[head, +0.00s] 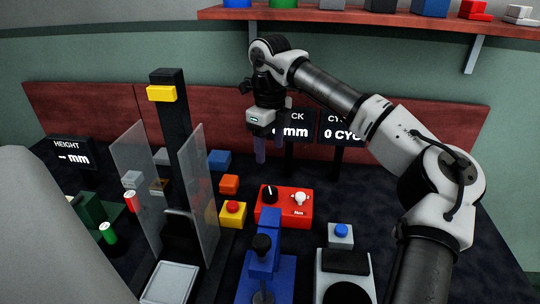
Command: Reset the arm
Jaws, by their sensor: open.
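My arm comes in from the lower right of the head view, rises, and bends back to the left at the top middle. My gripper (261,148) hangs from the wrist at the upper middle, fingers pointing down. It is open and nothing shows between its fingers. It is above the bench, behind and above the red box (285,206) with a black knob and a white knob. It partly overlaps a dark display sign behind it.
A black column (176,130) with a yellow block stands left between clear panels (137,185). A blue device (263,265) and a grey device with a blue button (341,233) stand in front. A shelf (370,17) with several coloured items runs above. A height sign (73,152) is far left.

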